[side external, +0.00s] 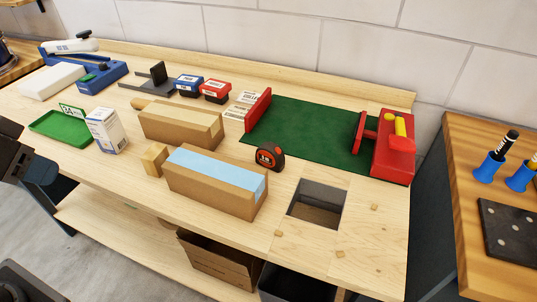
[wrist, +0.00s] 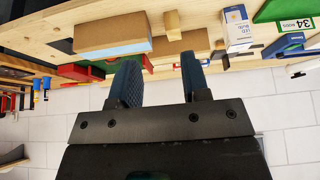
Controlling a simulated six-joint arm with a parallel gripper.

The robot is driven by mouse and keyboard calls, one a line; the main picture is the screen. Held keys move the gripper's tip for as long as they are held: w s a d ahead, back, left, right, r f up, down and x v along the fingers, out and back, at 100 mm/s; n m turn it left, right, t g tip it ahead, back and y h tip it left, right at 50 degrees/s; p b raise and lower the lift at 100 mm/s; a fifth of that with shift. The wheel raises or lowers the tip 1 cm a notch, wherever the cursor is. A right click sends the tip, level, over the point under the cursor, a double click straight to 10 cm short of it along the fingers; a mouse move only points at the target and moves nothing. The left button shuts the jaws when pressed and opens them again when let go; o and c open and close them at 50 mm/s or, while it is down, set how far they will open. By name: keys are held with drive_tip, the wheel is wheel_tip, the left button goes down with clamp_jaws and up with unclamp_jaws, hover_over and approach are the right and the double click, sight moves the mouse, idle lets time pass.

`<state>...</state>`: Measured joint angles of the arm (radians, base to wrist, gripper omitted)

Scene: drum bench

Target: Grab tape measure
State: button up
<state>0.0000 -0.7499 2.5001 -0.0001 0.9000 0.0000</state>
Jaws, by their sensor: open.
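The tape measure (side external: 269,155) is black and orange. It sits on the wooden bench in the side external view, right of the blue-topped cardboard box and at the near left edge of the green mat. My gripper (wrist: 160,82) shows in the wrist view with its two dark blue fingers apart and nothing between them. It is well away from the tape measure; in the side external view only a dark part of my arm shows at the left edge.
The blue-topped box (side external: 217,180) and another cardboard box (side external: 181,124) stand left of the tape measure. A square opening (side external: 317,204) lies to its right. A red vise-like fixture (side external: 394,150) stands on the green mat (side external: 310,130). A white bulb carton (side external: 107,131) stands near the green tray (side external: 60,128).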

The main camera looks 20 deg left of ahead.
drive_tip(key=o, duration=0.4)
drive_tip(key=w+d+r+m+g+h, duration=0.1)
drive_tip(key=w+d+r+m, duration=0.15)
drive_tip(key=w, duration=0.35)
drive_tip(key=w+d+r+m+g, duration=0.1)
drive_tip(key=w+r+m, duration=0.25)
drive_tip(key=w, duration=0.25)
drive_tip(key=w+d+r+m, duration=0.1)
drive_tip(key=w+d+m, duration=0.25)
drive_tip(key=w, duration=0.55)
drive_tip(key=m+g+h, duration=0.2)
drive_tip(key=m+g, duration=0.2)
drive_tip(key=m, duration=0.7)
hover_over(272, 157)
drive_tip(key=w+a, duration=0.3)
drive_tip(key=a, duration=0.1)
wheel_tip(272, 157, down, 15)
drive_tip(key=shift+n, duration=0.25)
drive_tip(key=x, duration=0.8)
drive_tip(key=shift+s+x, duration=0.2)
drive_tip(key=shift+x, duration=1.15)
drive_tip(key=shift+s+x, duration=0.2)
drive_tip(key=shift+x, duration=1.15)
